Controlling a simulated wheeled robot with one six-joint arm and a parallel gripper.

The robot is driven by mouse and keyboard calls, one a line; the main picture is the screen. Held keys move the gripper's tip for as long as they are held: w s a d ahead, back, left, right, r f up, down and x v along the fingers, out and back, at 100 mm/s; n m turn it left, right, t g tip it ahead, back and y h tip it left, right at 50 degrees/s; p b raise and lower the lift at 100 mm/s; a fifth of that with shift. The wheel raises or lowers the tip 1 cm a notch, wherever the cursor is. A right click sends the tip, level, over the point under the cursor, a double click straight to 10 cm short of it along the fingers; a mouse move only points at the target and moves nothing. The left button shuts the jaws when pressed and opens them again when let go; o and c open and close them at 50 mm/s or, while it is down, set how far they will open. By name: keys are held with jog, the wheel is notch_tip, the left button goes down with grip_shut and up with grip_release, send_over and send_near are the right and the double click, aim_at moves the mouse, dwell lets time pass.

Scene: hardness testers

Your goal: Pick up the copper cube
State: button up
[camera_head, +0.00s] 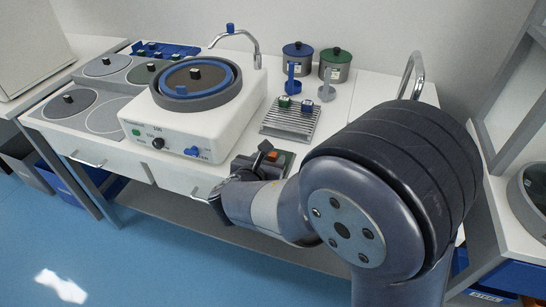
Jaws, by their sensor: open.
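My gripper (258,163) is low over the front part of the white bench, reaching in from the right. Its jaws are open, small and partly hidden by my own wrist and arm. Just beyond it is a small patch of reddish-brown and green (284,158). I cannot tell for certain whether this is the copper cube, as the gripper covers part of it. No contact between the jaws and a cube can be made out.
A polishing machine (175,133) with a round blue-rimmed bowl stands left of the gripper. A slatted rack (291,120) holding small green and blue pieces lies behind it. Two lidded pots (335,67) and a tap (240,42) are further back. Bare bench lies right of the rack.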

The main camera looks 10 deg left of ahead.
jog(key=shift+x, duration=0.95)
grip_shut()
